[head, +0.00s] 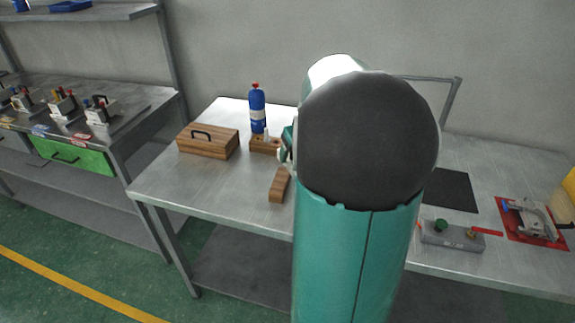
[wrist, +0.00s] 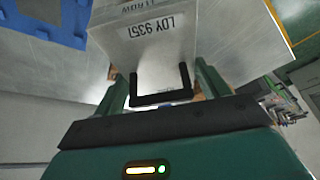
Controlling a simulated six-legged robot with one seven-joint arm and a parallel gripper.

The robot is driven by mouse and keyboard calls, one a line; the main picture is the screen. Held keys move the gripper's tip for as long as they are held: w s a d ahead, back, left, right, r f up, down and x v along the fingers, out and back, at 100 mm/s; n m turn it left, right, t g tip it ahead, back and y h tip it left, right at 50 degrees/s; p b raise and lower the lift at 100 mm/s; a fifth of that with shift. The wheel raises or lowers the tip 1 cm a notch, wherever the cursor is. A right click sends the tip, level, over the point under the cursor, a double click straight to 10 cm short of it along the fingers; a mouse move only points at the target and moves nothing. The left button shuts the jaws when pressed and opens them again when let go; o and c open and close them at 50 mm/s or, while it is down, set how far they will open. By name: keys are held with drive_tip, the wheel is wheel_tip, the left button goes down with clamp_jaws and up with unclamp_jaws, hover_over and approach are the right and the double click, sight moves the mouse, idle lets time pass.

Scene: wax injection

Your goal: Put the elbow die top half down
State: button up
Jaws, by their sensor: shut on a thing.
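In the wrist view, the elbow die top half (wrist: 150,45) is a pale metal block with a printed label, partly cut off by the upper frame edge, and a black bar handle (wrist: 162,98). My gripper (wrist: 162,84) is shut on it, with a green finger at each side of the handle. I cannot tell whether the block touches a surface below. In the head view, my own arm covers the gripper and the block.
A blue slotted piece (wrist: 40,22) lies beside the block in the wrist view. On the metal table (head: 215,195) are a wooden box (head: 207,142), a blue bottle (head: 257,110), a wooden block (head: 279,185), a dark mat (head: 452,190) and a clamp on a red plate (head: 532,220).

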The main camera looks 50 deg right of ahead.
drive_tip(key=w+x, duration=0.1)
drive_tip(key=x, duration=0.9)
drive_tip(key=shift+r, duration=0.3)
drive_tip(key=shift+d+f, duration=0.1)
drive_tip(key=shift+f, duration=0.5)
drive_tip(key=o, duration=1.5)
drive_tip(key=shift+o, duration=0.2)
